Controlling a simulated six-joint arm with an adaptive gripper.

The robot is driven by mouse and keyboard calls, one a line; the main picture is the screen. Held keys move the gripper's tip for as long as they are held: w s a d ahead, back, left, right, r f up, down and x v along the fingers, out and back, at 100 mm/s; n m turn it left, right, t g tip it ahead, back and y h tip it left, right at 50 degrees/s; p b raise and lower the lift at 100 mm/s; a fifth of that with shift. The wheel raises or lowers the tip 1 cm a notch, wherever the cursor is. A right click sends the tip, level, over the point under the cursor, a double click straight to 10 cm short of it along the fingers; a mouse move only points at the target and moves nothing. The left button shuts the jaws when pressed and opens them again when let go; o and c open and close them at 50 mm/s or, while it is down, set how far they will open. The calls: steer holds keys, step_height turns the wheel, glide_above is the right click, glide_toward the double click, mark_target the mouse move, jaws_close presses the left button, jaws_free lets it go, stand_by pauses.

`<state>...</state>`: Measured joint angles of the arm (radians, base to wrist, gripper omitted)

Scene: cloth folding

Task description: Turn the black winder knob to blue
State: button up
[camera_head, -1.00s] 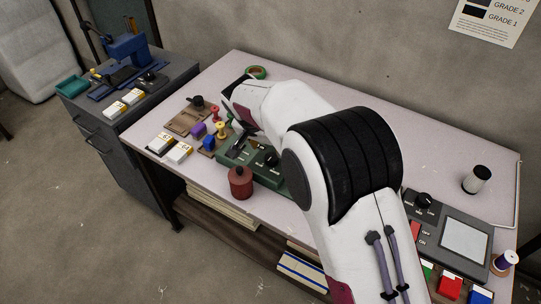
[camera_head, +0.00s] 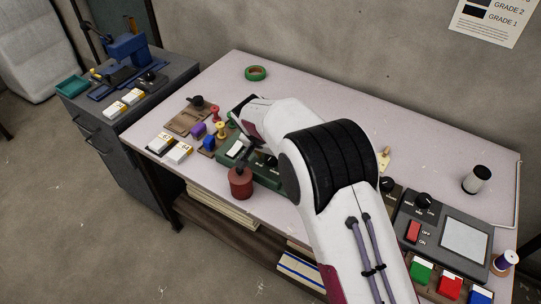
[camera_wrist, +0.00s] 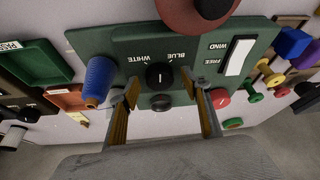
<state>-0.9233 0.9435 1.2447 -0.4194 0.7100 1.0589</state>
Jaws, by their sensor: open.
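The black winder knob (camera_wrist: 158,76) sits on the green winder panel (camera_wrist: 205,45), with a pale line on its face. The words WHITE and BLUE are printed at either side of it, upside down in the wrist view. I cannot tell for certain which word the line favours. My gripper (camera_wrist: 160,90) is open, one finger at each side of the knob, with a gap to it on both sides. A second dark round part (camera_wrist: 160,103) lies between the fingers. In the head view the green winder (camera_head: 207,180) is partly hidden behind my arm.
A blue thread spool (camera_wrist: 98,80) stands close to one finger. A white WIND/FREE switch (camera_wrist: 237,57) is on the other side. A dark red round pot (camera_head: 240,183) stands at the winder's front. Small coloured spools (camera_head: 209,142) lie to the left.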

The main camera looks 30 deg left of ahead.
steer(key=shift+w+f, duration=0.1)
steer(key=shift+f, duration=0.05)
steer(key=c, duration=1.1)
steer(key=shift+m, duration=0.3)
steer(key=shift+a+m+h, duration=0.15)
steer(key=shift+m+h, duration=0.45)
steer(key=shift+m, duration=0.7)
steer(key=o, duration=1.1)
